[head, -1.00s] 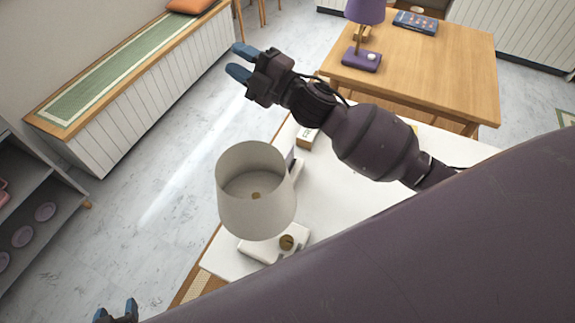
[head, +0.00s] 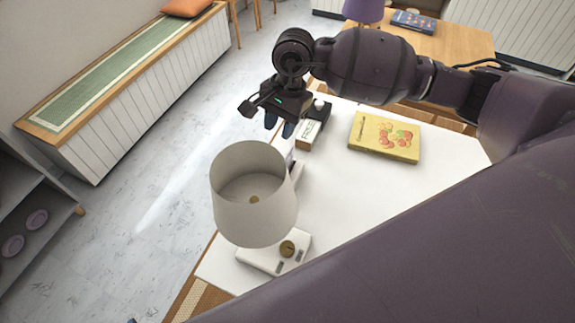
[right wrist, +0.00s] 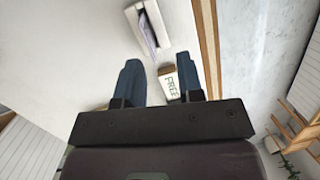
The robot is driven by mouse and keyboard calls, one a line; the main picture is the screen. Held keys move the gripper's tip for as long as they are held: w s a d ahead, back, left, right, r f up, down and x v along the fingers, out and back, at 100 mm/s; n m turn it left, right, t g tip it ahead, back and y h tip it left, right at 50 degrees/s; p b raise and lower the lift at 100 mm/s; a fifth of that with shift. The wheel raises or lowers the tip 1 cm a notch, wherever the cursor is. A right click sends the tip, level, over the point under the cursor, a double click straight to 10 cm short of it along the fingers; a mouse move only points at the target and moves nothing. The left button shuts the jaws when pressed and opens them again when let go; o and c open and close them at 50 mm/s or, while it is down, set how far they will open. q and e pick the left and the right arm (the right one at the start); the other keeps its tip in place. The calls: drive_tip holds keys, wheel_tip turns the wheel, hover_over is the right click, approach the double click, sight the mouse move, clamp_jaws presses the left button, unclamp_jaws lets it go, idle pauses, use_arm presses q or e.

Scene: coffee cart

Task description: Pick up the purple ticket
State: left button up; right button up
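A purple strip, likely the ticket (right wrist: 147,32), shows in the slot of a white holder (right wrist: 158,18) at the top of the right wrist view. In the head view the holder is mostly hidden behind the lamp shade. My right gripper (head: 280,126) hangs pointing down near the far left edge of the white table. Only a speck of my left gripper (head: 132,320) shows at the bottom edge.
A lamp with a large pale shade (head: 253,205) stands at the white table's (head: 350,195) near left edge. A small box marked FREE (head: 309,133) stands beside my right gripper. A yellow book (head: 384,137) lies farther right. The table's middle is clear.

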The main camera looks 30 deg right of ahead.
drive_tip(key=shift+s+d+f+n+g+h, duration=0.1)
drive_tip(key=shift+s+d+n+g+h, duration=0.05)
drive_tip(key=shift+d+n+h, duration=0.25)
drive_tip(key=shift+s+d+n+g+h, duration=0.15)
drive_tip(key=shift+d+n+h, duration=0.15)
drive_tip(key=shift+d+n, duration=0.15)
drive_tip(key=shift+f, duration=0.2)
hover_over(288, 158)
wheel_tip(288, 158, down, 4)
drive_tip(key=shift+w+d+f, duration=0.15)
drive_tip(key=shift+f, duration=3.1)
clamp_jaws()
